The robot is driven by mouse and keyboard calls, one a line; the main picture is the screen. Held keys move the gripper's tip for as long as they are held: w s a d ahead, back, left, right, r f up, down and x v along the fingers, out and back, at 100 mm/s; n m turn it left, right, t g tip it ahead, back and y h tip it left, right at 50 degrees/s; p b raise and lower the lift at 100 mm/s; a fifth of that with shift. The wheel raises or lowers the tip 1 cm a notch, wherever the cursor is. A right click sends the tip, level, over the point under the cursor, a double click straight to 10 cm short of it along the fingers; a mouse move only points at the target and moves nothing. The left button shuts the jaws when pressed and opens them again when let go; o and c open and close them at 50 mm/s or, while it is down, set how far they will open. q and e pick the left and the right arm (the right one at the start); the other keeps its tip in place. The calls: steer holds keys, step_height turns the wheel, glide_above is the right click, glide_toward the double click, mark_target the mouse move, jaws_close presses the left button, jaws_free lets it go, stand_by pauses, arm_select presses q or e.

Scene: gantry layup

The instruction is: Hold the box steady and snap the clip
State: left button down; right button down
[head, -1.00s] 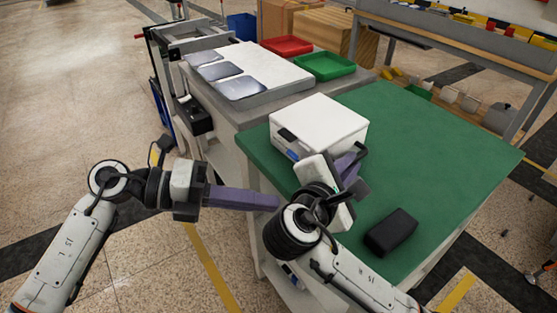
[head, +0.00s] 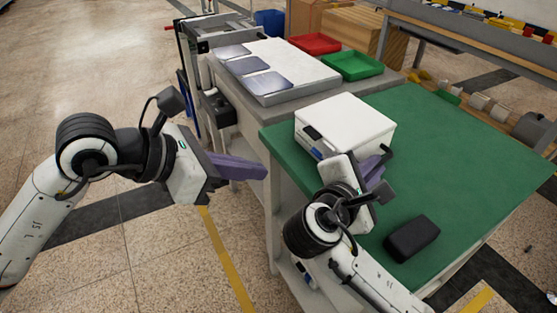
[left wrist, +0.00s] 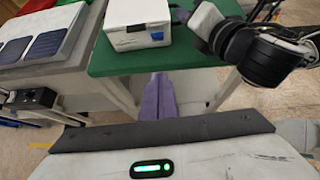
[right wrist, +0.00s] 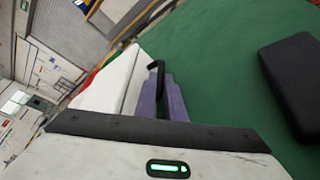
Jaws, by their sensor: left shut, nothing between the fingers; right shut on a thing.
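The white box (head: 345,122) sits on the green mat, with a dark patch and a blue clip-like piece (head: 318,154) on its front side. The box also shows in the left wrist view (left wrist: 138,14). My right gripper (head: 378,166) is beside the box's near right side, shut on a black bar (right wrist: 158,68). I cannot tell whether the bar is fixed to the box. My left gripper (head: 262,172) is shut and empty, left of the green table's edge and apart from the box. Its purple fingers (left wrist: 157,98) lie together in the left wrist view.
A black block (head: 411,238) lies on the green mat (head: 465,170) near the right arm. Behind the box, a grey bench holds a white board with dark panels (head: 270,68), a red tray (head: 315,43) and a green tray (head: 352,65). The mat's right part is clear.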

mark_target(320, 158)
steer(key=shift+s+f, duration=0.1)
steer(key=shift+f, duration=0.3)
arm_select(q)
steer(key=w+d+f, duration=0.3)
steer(key=w+d, duration=0.2)
steer(key=d, duration=0.4)
steer(key=shift+w, duration=0.2)
steer(key=shift+d+r, duration=0.1)
steer(key=shift+d, duration=0.05)
steer(key=shift+r, duration=0.15)
